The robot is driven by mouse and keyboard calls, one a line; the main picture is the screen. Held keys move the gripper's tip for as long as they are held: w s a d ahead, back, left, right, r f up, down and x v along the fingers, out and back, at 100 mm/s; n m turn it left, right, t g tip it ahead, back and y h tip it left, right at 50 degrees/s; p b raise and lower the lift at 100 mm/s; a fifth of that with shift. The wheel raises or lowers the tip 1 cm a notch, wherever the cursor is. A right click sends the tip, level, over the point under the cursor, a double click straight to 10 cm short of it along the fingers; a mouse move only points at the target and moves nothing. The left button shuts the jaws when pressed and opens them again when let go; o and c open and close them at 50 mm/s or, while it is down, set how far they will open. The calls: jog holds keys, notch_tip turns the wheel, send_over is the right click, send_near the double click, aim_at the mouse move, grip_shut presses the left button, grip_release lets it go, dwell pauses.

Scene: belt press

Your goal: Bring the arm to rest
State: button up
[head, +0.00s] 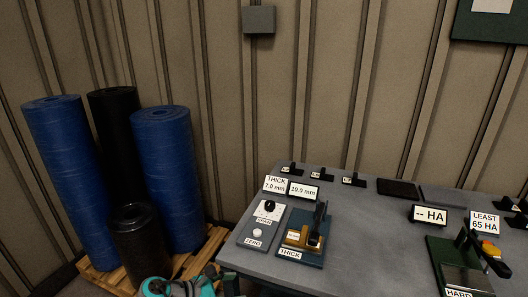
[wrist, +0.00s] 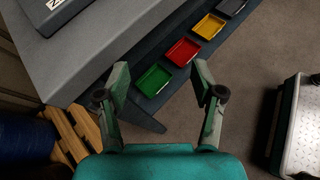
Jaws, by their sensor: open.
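My gripper (wrist: 160,88) is open and empty in the wrist view, its two fingers apart. It points down past the front edge of the grey table (wrist: 75,50), with a green tray (wrist: 153,80) showing between and beyond the fingers. In the head view part of my teal arm (head: 180,287) shows at the bottom edge, left of the table; the fingertips cannot be made out there.
The grey table (head: 345,232) carries a thickness gauge (head: 306,240), a control box with a knob (head: 266,225) and a hardness tester (head: 465,265). Blue rolls (head: 168,180) stand on a wooden pallet (head: 212,248) at left. Red (wrist: 183,51) and yellow (wrist: 208,26) trays sit beside the green one.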

jog(key=s+d+f+m+t+y, duration=0.1)
jog(key=s+d+f+y, duration=0.15)
jog(key=d+f, duration=0.6)
jog(key=s+d+f+m+y, duration=0.15)
jog(key=s+d+f, duration=0.3)
jog(key=f, duration=0.65)
jog(key=s+d+f+m+t+y, duration=0.1)
jog(key=s+d+f+m+y, duration=0.2)
jog(key=s, duration=0.4)
jog(key=s+d+f+m+y, duration=0.1)
jog(key=s+d+f, duration=0.2)
jog(key=s+d, duration=0.3)
jog(key=s+d+r+m+t+y, duration=0.1)
jog(key=s+d+r+m+y, duration=0.2)
jog(key=s, duration=0.6)
jog(key=s+d+r+m+t+y, duration=0.1)
jog(key=s+r+m+t, duration=0.15)
jog(key=s+r, duration=0.4)
jog(key=s+r+m+t, duration=0.1)
jog(key=s+r+m, duration=0.4)
jog(key=r, duration=0.5)
jog(key=s+d+r+m+t, duration=0.1)
jog(key=s+r+m, duration=0.4)
jog(key=r, duration=0.5)
jog(key=s+t, duration=0.1)
jog(key=s, duration=0.1)
jog(key=shift+s+d+r+h, duration=0.2)
jog(key=shift+s+h, duration=0.2)
